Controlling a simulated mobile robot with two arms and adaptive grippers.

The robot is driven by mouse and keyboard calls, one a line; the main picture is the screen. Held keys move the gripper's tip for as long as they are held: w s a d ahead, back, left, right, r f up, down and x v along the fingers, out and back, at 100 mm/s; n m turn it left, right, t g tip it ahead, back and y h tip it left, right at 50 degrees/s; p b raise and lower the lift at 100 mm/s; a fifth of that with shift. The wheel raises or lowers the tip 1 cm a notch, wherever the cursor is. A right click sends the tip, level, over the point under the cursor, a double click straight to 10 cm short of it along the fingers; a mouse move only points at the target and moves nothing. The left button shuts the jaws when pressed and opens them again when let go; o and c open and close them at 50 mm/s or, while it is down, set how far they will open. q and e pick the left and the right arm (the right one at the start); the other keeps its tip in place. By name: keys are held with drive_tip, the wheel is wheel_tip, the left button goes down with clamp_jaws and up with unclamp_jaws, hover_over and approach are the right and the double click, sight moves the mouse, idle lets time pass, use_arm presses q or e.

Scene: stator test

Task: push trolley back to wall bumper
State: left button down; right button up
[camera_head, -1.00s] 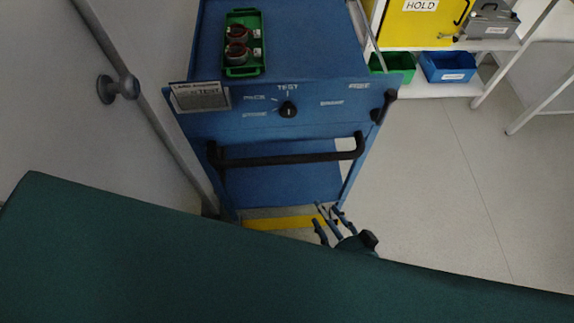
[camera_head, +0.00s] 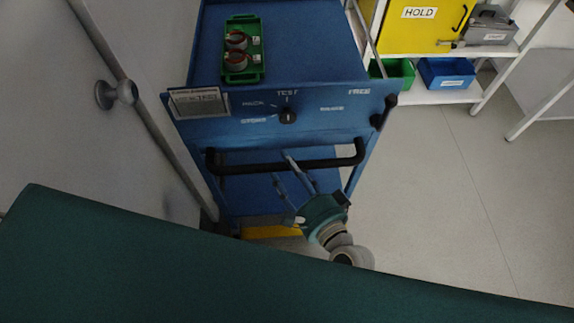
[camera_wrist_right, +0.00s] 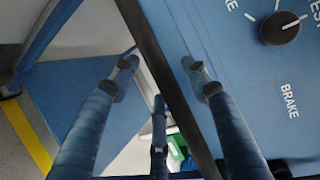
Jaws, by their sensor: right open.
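The blue trolley (camera_head: 300,30) stands ahead, with a black push handle (camera_head: 240,165) across its near end. The handle also crosses the right wrist view as a dark diagonal bar (camera_wrist_right: 152,55). My right gripper (camera_head: 283,170) is open at the handle's middle. In the right wrist view its fingers (camera_wrist_right: 160,66) are spread, with the bar passing between them; contact is not clear. A grey round fitting (camera_head: 117,93) on the left wall may be the bumper. My left gripper is not in view.
The trolley carries a green tray (camera_head: 258,72) with two reddish coils. Its front panel has a black dial (camera_head: 288,116) under TEST. A rail (camera_head: 150,120) runs along the left wall. Shelving with a blue bin (camera_head: 447,72) stands at right. The floor (camera_head: 440,190) right of the trolley is clear.

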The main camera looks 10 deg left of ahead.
drive_tip(key=shift+w+a, duration=0.25)
drive_tip(key=shift+w, duration=0.05)
